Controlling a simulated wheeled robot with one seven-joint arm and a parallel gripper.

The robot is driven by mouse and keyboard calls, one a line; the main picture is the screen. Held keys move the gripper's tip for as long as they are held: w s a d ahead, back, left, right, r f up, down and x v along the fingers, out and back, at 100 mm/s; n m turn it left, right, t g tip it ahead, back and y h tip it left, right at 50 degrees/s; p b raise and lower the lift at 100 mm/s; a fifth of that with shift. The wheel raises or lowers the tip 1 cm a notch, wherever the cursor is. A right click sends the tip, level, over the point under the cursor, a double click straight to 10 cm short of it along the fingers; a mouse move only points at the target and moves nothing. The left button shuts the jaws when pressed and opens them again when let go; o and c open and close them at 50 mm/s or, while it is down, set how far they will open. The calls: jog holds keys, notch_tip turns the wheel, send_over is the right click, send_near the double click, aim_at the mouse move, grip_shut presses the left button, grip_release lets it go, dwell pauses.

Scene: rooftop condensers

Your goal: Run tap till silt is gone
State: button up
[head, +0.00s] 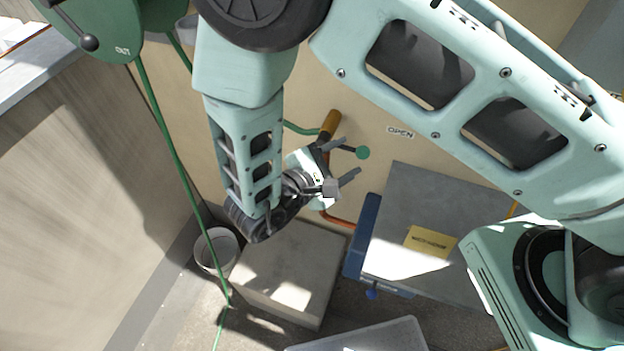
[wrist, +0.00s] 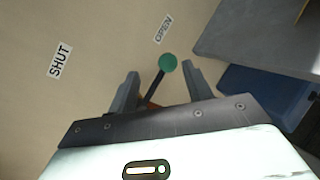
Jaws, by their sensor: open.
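The tap's lever, a dark rod with a round green knob (head: 362,152), stands out from the beige wall. The knob also shows in the wrist view (wrist: 167,62). My gripper (head: 348,158) is open at the lever. In the wrist view its two fingers (wrist: 160,72) stand apart, one on each side of the rod, with the knob near the fingertips; I cannot tell whether they touch. The lever lies between the SHUT label (wrist: 60,60) and the OPEN label (wrist: 164,29), pointing nearer OPEN. The tap's body is mostly hidden behind my gripper. No water or silt is visible.
A grey bucket (head: 226,246) stands on the floor beside a beige block (head: 289,259). A green hose (head: 166,122) hangs at left. A grey box with a yellow label (head: 432,206) and a blue object (head: 360,245) sit right of the tap. A pale tray (head: 372,338) lies in front.

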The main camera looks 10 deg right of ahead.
jog(key=b+v, duration=0.2)
jog(key=v, duration=0.7)
jog(key=shift+w, duration=0.1)
